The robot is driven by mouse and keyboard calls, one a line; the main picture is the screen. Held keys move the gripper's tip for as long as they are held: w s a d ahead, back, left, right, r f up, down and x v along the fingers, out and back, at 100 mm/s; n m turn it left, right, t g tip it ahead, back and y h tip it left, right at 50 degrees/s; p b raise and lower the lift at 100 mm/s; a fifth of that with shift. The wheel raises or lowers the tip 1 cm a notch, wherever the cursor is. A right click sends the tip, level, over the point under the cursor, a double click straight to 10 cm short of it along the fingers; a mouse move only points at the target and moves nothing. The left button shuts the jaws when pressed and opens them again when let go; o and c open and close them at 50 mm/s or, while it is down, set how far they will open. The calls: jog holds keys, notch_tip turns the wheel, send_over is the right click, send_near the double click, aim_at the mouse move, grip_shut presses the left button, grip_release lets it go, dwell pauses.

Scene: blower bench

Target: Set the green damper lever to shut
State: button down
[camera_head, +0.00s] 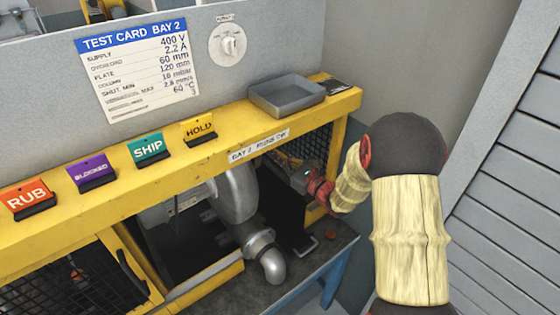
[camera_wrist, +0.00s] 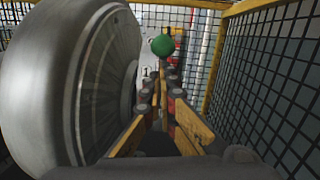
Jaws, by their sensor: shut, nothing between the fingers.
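The green damper lever shows as a round green knob (camera_wrist: 163,45) in the wrist view, just beyond my fingertips. A pale plate with a small dark mark lies behind and below the knob. My gripper (camera_wrist: 166,75) is shut and empty, pointing at the knob from below it in the picture; I cannot tell whether the tips touch it. In the head view my arm reaches into the right opening of the yellow bench frame, and my gripper's tips and the lever are hidden there.
A large round grey blower housing (camera_wrist: 65,85) stands close on the left of my gripper. Black wire mesh (camera_wrist: 275,80) closes the right side. The yellow bench (camera_head: 225,138) carries a grey tray (camera_head: 287,95) and coloured tags. A grey pipe (camera_head: 238,195) curves down beside the opening.

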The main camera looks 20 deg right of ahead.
jog(key=shift+r, duration=0.2)
jog(key=shift+g+h, duration=0.3)
jog(key=shift+g, duration=0.3)
jog(key=shift+w+a+r+p, duration=0.15)
jog(key=shift+w+r+p, duration=0.25)
jog(key=shift+r+p, duration=0.35)
jog(key=shift+w+a+r+p, duration=0.1)
jog(key=shift+w+r+p, duration=0.35)
jog(key=shift+r, duration=0.45)
jog(key=shift+w+a+r+p, duration=0.15)
jog(key=shift+w+r+p, duration=0.15)
jog(key=shift+r+p, duration=0.5)
